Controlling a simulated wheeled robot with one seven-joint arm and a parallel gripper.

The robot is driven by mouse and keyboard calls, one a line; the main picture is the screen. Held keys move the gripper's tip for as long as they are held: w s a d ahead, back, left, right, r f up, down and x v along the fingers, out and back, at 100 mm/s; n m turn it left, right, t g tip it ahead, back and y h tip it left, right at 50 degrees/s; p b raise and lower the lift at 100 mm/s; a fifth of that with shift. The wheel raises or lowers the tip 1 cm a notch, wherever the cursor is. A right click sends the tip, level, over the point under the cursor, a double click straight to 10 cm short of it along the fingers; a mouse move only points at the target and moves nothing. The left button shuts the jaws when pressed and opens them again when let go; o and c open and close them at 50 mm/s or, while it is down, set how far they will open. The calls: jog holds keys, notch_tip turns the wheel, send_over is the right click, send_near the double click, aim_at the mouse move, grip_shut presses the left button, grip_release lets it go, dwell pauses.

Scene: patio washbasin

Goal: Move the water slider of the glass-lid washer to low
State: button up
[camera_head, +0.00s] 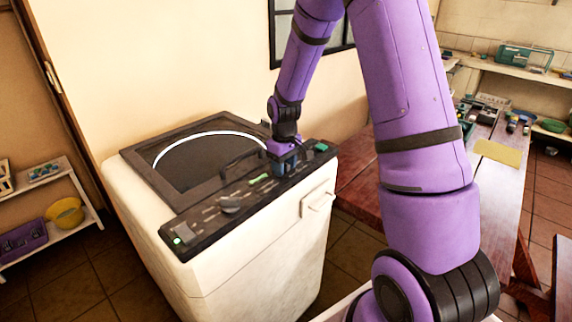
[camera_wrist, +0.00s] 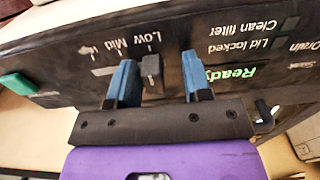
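The glass-lid washer (camera_head: 215,250) is a white top-loader with a dark glass lid and a black control panel (camera_head: 240,200). In the wrist view the panel is upside down, and a dark upright slider knob (camera_wrist: 152,72) stands beside the labels Low (camera_wrist: 153,38) and Mid (camera_wrist: 125,42). The knob appears lined up with Low. My gripper (camera_wrist: 158,75) has two blue fingers, one each side of the knob. The left finger is close to the knob; contact is unclear. The right finger is clearly apart. My gripper (camera_head: 286,165) hides the slider in the head view.
A green button (camera_wrist: 18,84) lies left of my fingers in the wrist view. A lit green Ready display (camera_wrist: 230,73) lies to the right. A reddish wooden table (camera_head: 362,175) stands right of the washer.

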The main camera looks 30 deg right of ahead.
jog(key=shift+d, duration=0.1)
notch_tip(320, 180, up, 11)
dwell(0.7)
dwell(0.4)
jog(key=s+a+r+m+t, duration=0.1)
jog(key=s+a+r, duration=0.1)
jog(key=s+r, duration=0.45)
jog(key=s+a+r+t, duration=0.1)
jog(key=s+a+r, duration=0.2)
jog(key=s+r, duration=0.35)
jog(key=s+a+r+m+t, duration=0.1)
jog(key=s+r, duration=0.1)
jog(key=s, duration=0.6)
jog(key=s+a+r+m+t, duration=0.1)
jog(key=s+r+t, duration=0.1)
jog(key=s, duration=0.6)
jog(key=shift+a+r, duration=0.15)
jog(key=shift+r, duration=0.25)
jog(key=shift+c, duration=0.4)
dwell(2.2)
